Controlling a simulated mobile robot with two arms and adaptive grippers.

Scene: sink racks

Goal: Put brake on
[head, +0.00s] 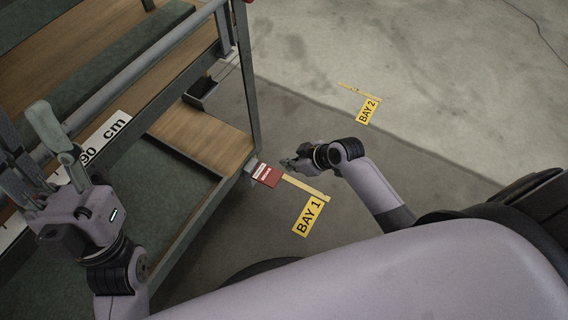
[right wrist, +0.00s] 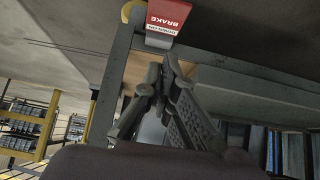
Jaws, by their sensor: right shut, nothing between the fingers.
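The red brake pedal (head: 265,174) with a white label sticks out at the foot of the cart's corner post, low near the floor. In the right wrist view the pedal (right wrist: 168,14) is at the top, its "BRAKE" lettering upside down. My right gripper (head: 289,163) is shut and empty, just to the right of the pedal in the head view. Its closed fingertips (right wrist: 161,72) point toward the pedal, with a gap in the picture. My left gripper (head: 40,145) is at the cart's rail, its fingers either side of it; whether they grip it is unclear.
The cart (head: 200,138) has wood and green shelves and a grey rail (head: 140,75). Floor labels "BAY 1" (head: 308,214) and "BAY 2" (head: 367,110) lie to the right, with open concrete floor around them. Yellow-framed racks (right wrist: 30,128) stand farther off.

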